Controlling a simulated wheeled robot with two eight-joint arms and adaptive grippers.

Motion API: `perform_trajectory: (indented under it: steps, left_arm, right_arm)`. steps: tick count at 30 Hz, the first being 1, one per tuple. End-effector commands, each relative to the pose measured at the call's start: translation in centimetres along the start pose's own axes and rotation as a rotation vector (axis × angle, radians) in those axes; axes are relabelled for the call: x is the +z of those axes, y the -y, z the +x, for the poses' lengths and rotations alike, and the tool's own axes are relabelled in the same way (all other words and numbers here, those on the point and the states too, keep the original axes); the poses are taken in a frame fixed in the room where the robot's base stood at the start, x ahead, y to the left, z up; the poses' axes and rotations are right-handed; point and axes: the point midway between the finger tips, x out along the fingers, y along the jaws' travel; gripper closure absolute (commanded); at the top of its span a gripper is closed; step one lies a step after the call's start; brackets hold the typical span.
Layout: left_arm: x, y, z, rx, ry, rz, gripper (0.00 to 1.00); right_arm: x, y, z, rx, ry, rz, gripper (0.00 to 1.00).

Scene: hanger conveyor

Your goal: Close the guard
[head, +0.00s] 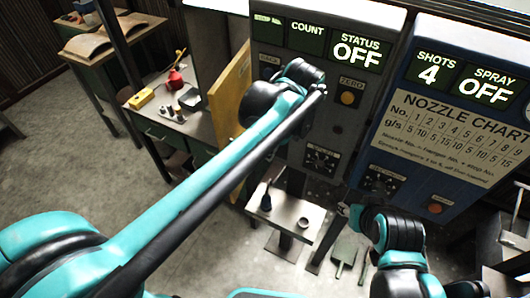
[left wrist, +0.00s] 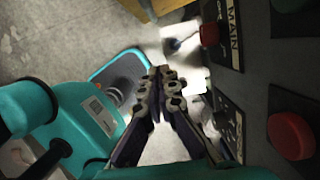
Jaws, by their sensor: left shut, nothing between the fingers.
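A yellow panel (head: 231,92), which looks like the guard, stands upright at the left side of the grey cabinet, swung out from it. The teal arm crosses in front of part of it. A yellow-orange edge, likely its lower part, shows at the top of the left wrist view (left wrist: 150,8).
The grey cabinet (head: 334,128) shows STATUS OFF; the blue cabinet (head: 425,160) stands to its right. A small metal stand (head: 284,213) with a dark bottle and small cup is in front. A bench (head: 172,118) with small items stands left. The floor at left is clear.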

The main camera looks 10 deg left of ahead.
Motion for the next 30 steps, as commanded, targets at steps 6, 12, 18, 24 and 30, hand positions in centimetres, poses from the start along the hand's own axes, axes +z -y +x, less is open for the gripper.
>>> perform_trajectory:
  steps: [6, 12, 18, 24, 30]
  left_arm:
    - [-0.1, 0.0, 5.1, -0.001, -0.001, -0.004, 1.0]
    - [0.4, 0.0, 8.7, -0.002, -0.001, -0.007, 1.0]
    - [3.1, 0.0, 9.0, -0.001, -0.001, -0.007, 1.0]
    - [3.9, 0.0, 9.1, -0.002, -0.001, -0.004, 1.0]
    - [3.9, 0.0, 9.0, -0.002, -0.001, -0.003, 1.0]
  right_arm:
    - [1.2, 0.0, 1.7, 0.0, 0.0, 0.0, 0.58]
    - [2.0, 0.0, 2.8, 0.0, 0.0, 0.0, 0.58]
    - [2.4, 0.0, 3.3, 0.0, 0.0, 0.0, 0.58]
    - [2.4, 0.0, 3.4, 0.0, 0.0, 0.0, 0.58]
    - [2.4, 0.0, 3.4, 0.0, 0.0, 0.0, 0.58]
